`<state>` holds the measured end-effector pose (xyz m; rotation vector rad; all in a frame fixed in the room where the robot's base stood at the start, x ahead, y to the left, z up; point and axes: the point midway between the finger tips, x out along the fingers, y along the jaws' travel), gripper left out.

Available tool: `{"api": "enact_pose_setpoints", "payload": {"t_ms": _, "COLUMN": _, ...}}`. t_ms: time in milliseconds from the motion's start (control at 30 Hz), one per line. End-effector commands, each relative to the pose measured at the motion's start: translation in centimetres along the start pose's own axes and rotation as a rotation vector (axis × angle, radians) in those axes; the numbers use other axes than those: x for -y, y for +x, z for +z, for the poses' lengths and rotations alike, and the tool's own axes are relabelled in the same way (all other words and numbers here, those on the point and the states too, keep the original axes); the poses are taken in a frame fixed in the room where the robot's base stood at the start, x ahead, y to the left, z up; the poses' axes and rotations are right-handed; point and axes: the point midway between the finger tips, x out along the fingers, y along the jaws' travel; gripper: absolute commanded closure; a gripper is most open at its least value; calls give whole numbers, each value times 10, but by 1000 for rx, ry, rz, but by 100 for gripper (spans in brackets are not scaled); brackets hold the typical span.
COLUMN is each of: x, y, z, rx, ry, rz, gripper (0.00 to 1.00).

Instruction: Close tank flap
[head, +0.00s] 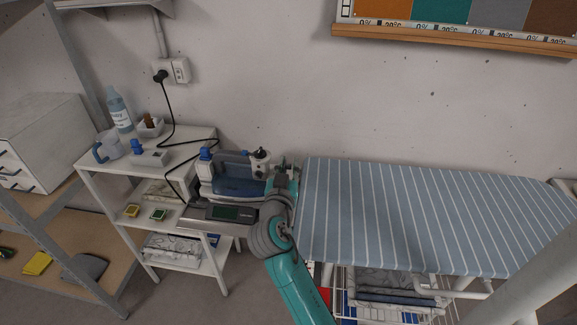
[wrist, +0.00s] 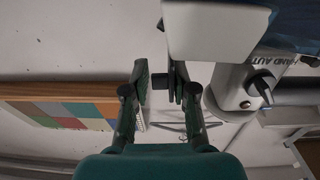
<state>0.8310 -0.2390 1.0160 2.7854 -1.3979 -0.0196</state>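A steam station (head: 235,187) with a translucent blue water tank stands left of the ironing board in the head view. A black-and-white knob part (head: 260,158) sits at its right end. My gripper (head: 286,168) is at the station's right side, partly hidden by my own wrist. In the wrist view my gripper (wrist: 158,72) has its fingers apart, with a small dark part showing between them; I cannot tell whether they touch it. A white panel (wrist: 210,32) is close beside the right finger, possibly the tank flap; its hinge is hidden. A dial (wrist: 262,88) lies right of it.
The striped ironing board (head: 430,215) is right of my arm. A white side table (head: 145,165) at left holds a jug (head: 108,146) and bottle (head: 119,110). A black cable (head: 172,115) runs from the wall socket. The wall is close behind.

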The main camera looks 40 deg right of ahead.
Motion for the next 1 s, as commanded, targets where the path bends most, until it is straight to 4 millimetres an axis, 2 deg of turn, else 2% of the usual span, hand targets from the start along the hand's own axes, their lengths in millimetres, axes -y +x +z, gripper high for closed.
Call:
{"api": "enact_pose_setpoints", "payload": {"t_ms": 33, "x": 0, "y": 0, "z": 0, "rx": 0, "ry": 0, "rz": 0, "gripper": 94}}
{"api": "enact_pose_setpoints", "payload": {"t_ms": 67, "x": 0, "y": 0, "z": 0, "rx": 0, "ry": 0, "rz": 0, "gripper": 100}}
{"api": "enact_pose_setpoints", "payload": {"t_ms": 533, "x": 1, "y": 0, "z": 0, "rx": 1, "ry": -51, "rz": 1, "gripper": 100}}
{"api": "enact_pose_setpoints", "payload": {"t_ms": 767, "x": 6, "y": 0, "z": -1, "rx": 1, "ry": -195, "rz": 1, "gripper": 100}}
{"api": "enact_pose_setpoints", "payload": {"t_ms": 1000, "x": 13, "y": 0, "z": -1, "rx": 1, "ry": -411, "rz": 1, "gripper": 100}}
